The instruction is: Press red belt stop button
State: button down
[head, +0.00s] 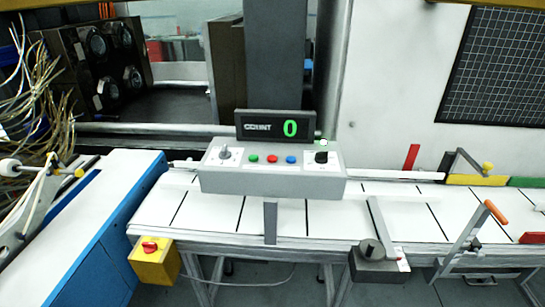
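A grey control box (272,183) stands above the white belt (340,215). Its sloped top carries a green button (254,158), a red button (273,159) and a blue button (291,160) in a row. A dial sits on the left of the row and a black knob on the right. A yellow box (155,268) hangs at the belt's front left corner and has a red knob-like button (149,246) on top. No label tells which red button is the belt stop. My gripper is not in view.
A display (275,126) reading COUNT 0 stands behind the control box. A white and blue cabinet (105,215) is at left, with loose cables behind.

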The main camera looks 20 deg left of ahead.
aim_at(271, 158)
jog(key=i+j, duration=0.3)
jog(key=i, duration=0.15)
jog(key=u, duration=1.8)
